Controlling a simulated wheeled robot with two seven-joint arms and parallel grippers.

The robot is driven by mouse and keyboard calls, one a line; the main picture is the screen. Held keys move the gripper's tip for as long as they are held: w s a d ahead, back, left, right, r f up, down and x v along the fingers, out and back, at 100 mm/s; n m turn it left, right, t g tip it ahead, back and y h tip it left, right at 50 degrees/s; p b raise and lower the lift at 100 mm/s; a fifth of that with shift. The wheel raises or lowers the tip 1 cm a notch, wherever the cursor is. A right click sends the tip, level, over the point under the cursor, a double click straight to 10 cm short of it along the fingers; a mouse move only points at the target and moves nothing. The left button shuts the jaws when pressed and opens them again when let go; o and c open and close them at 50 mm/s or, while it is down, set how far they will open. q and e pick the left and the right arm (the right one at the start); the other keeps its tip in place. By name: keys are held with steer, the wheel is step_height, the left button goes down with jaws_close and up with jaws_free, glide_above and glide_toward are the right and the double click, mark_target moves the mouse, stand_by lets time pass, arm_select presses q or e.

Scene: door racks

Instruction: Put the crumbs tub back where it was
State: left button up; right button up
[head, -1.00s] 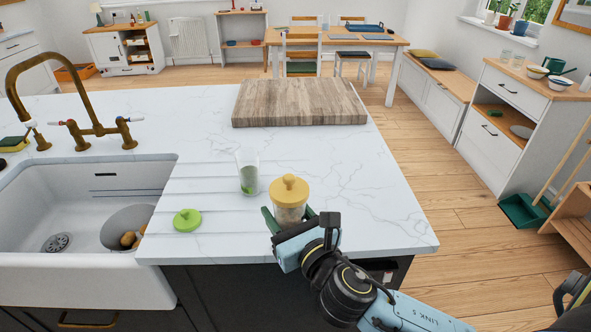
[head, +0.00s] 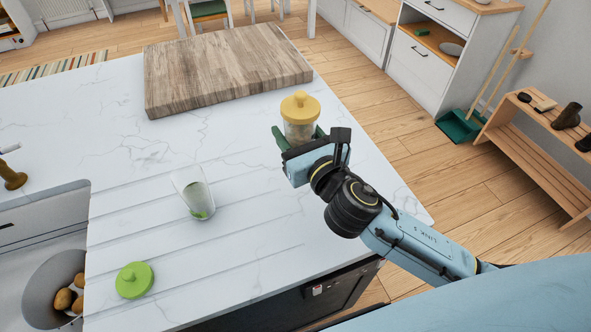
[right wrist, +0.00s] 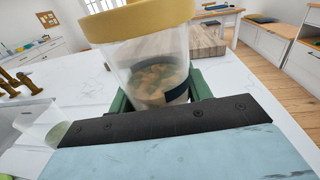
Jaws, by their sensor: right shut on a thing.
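The crumbs tub (head: 300,130) is a clear tub with a yellow knobbed lid. My right gripper (head: 298,138) is shut on it, with green fingers on either side of its body. The tub is upright over the right part of the white worktop; I cannot tell if its base touches the surface. In the right wrist view the tub (right wrist: 150,62) fills the middle, with brown pieces in its lower part and the yellow lid on top. My left gripper is not in view.
A clear glass (head: 194,194) with something green inside stands left of the tub. A green lid (head: 134,280) lies near the sink (head: 40,215). A thick wooden board (head: 225,65) lies behind. The worktop (head: 330,190) is clear right of the glass. Its right edge drops to the floor.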

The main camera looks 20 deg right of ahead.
steer(key=shift+n+y, duration=0.4)
steer(key=shift+y, duration=0.2)
steer(key=f+b, duration=0.1)
steer(key=f, duration=0.1)
steer(key=w+a+f+b, duration=0.1)
steer(key=f, duration=0.2)
steer(key=a+f+b, duration=0.1)
steer(key=f+b, duration=0.1)
steer(key=f, duration=0.1)
steer(key=shift+w+a+f, duration=0.1)
steer(key=shift+w+a, duration=0.15)
steer(key=shift+f, duration=0.45)
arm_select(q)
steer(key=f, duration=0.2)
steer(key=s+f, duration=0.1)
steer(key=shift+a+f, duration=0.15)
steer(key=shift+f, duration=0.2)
arm_select(e)
steer(key=shift+r, duration=0.1)
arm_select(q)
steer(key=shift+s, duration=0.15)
arm_select(e)
steer(key=shift+f, duration=0.2)
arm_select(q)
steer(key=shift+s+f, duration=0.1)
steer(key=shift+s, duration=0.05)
arm_select(e)
steer(key=o, duration=1.1)
steer(key=shift+r, duration=0.1)
